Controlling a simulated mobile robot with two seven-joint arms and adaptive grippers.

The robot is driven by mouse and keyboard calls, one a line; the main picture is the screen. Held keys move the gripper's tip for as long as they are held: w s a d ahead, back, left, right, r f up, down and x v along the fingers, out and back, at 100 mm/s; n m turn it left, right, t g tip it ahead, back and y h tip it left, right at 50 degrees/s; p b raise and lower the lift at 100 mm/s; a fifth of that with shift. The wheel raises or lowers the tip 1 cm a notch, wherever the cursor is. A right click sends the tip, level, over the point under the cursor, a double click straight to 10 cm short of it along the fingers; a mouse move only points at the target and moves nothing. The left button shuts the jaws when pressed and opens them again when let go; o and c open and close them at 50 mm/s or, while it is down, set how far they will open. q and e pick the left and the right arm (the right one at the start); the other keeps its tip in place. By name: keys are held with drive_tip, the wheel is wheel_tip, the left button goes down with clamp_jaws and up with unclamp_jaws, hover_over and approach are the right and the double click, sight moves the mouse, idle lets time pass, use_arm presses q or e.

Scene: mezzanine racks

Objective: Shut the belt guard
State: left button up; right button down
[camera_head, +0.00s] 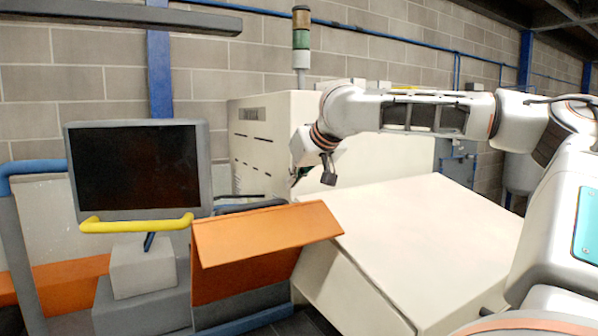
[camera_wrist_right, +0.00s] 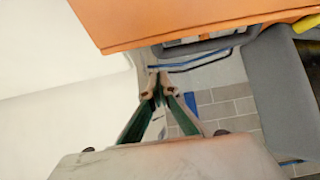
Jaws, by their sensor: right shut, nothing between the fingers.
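The belt guard (camera_head: 265,232) is an orange hinged panel in the lower middle of the head view. It juts out at a slope over a shaded orange face (camera_head: 240,278), so it stands open. Its orange panel also spans the top of the right wrist view (camera_wrist_right: 180,18). My right gripper (camera_head: 294,180) is just beyond the guard's upper right edge, partly hidden by its own wrist. In the right wrist view its fingers (camera_wrist_right: 154,82) are together and empty, with their tips below the orange edge and apparently apart from it. My left gripper is not in view.
A dark monitor (camera_head: 135,166) with a yellow handle (camera_head: 137,224) stands left of the guard. A large cream sloping cover (camera_head: 430,245) lies to the right. A cream cabinet (camera_head: 262,140) with a signal tower (camera_head: 301,40) stands behind. A blue rail (camera_head: 35,167) is at far left.

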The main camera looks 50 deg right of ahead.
sight(298, 204)
drive_tip(key=shift+x, duration=0.8)
drive_tip(key=shift+s+a+f, duration=0.2)
drive_tip(key=shift+s+f, duration=0.15)
drive_tip(key=shift+s, duration=0.35)
drive_tip(key=shift+s+a+f, duration=0.2)
drive_tip(key=shift+s+f, duration=0.2)
drive_tip(key=shift+s, duration=0.35)
drive_tip(key=shift+s+a+f, duration=0.1)
drive_tip(key=shift+s+f, duration=0.1)
drive_tip(key=shift+f, duration=0.05)
drive_tip(key=shift+f, duration=0.1)
